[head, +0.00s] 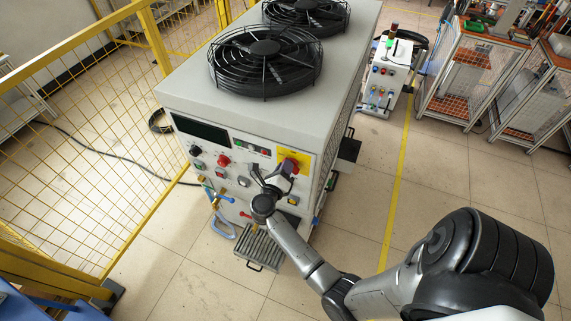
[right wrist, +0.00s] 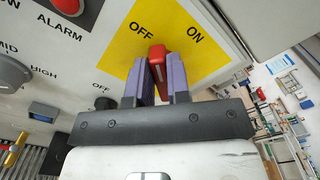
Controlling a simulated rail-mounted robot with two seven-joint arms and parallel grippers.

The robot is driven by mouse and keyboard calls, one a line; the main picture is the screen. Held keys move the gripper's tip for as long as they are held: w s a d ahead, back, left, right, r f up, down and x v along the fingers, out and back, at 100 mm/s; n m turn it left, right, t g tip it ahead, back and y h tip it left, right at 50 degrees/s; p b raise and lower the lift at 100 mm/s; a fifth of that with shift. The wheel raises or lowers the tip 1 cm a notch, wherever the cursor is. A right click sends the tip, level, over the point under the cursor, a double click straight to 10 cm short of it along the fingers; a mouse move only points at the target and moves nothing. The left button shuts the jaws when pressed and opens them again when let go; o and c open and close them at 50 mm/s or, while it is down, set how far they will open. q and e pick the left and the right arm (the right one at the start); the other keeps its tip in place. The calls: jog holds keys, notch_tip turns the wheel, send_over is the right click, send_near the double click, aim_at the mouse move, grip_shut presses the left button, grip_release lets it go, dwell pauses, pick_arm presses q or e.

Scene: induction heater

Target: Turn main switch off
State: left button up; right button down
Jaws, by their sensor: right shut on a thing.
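The main switch is a red handle (right wrist: 158,62) on a yellow plate (right wrist: 118,60) marked OFF and ON, seen in the right wrist view. The handle's visible end lies below and between the two words, a little nearer OFF. My right gripper (right wrist: 157,82) has its purple fingers on either side of the handle and is shut on it. In the head view, the right gripper (head: 277,180) is at the upper right of the heater's front panel, over the yellow plate (head: 302,157). The gripper partly hides the switch there. My left gripper is not in view.
The heater cabinet (head: 330,92) has two black fans on top. Its panel holds a dark display (head: 200,130), a red button (head: 223,160) and other knobs. Yellow mesh fencing (head: 75,130) stands left. A wheeled unit (head: 385,78) stands behind right.

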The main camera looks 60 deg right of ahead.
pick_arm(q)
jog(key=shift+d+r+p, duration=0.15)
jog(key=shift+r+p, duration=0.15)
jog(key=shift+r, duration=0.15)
pick_arm(e)
jog(key=shift+n, duration=0.6)
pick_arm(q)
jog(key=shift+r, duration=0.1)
pick_arm(e)
jog(key=shift+w+f, duration=0.1)
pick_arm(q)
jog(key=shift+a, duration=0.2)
pick_arm(e)
jog(key=c, duration=1.1)
grip_release()
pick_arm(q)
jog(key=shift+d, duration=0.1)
